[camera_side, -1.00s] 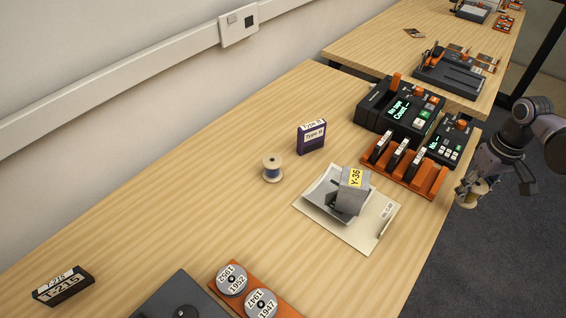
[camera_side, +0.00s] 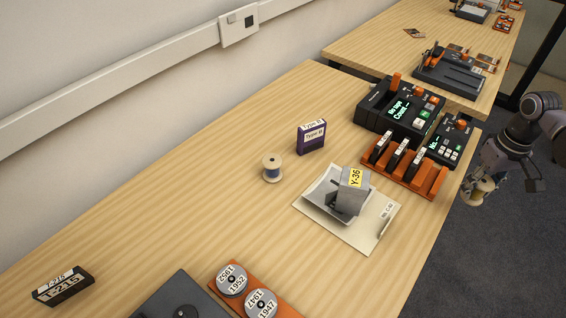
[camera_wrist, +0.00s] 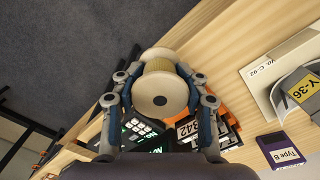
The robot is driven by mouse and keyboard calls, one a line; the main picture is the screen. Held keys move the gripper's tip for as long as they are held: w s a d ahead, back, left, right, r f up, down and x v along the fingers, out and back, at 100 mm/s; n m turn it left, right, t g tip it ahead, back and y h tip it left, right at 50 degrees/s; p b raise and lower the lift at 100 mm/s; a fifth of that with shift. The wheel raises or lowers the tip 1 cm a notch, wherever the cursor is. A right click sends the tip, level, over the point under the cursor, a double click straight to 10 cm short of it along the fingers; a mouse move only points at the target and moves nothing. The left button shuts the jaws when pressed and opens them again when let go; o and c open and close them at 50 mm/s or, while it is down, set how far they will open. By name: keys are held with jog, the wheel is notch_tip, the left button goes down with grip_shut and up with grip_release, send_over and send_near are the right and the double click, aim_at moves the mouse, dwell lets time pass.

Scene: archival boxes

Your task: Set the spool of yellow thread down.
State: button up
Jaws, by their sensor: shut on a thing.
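The spool of yellow thread (camera_wrist: 159,94) has pale round ends with a yellowish band between them. My gripper (camera_wrist: 160,90) is shut on it, one finger on each side, in the wrist view. In the side view my gripper (camera_side: 478,190) is at the right, beyond the table's right edge, with the spool (camera_side: 479,191) partly hidden by its fingers. The spool is held clear of the table, with the floor behind it.
An orange rack (camera_side: 437,184) with several dark cartridges stands at the near table edge. The table's middle left is clear.

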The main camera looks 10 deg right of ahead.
jog(key=r, duration=1)
jog(key=shift+w+a+r, duration=0.15)
jog(key=shift+a+r, duration=0.1)
jog(key=shift+a, duration=0.05)
jog(key=w+a+n, duration=0.3)
jog(key=a+n, duration=0.2)
jog(key=a, duration=0.3)
jog(key=n, duration=1.3)
send_over(271, 244)
notch_tip(271, 244, down, 12)
jog(key=shift+f, duration=2.15)
jog(key=shift+f, duration=0.15)
jog(key=o, duration=1.2)
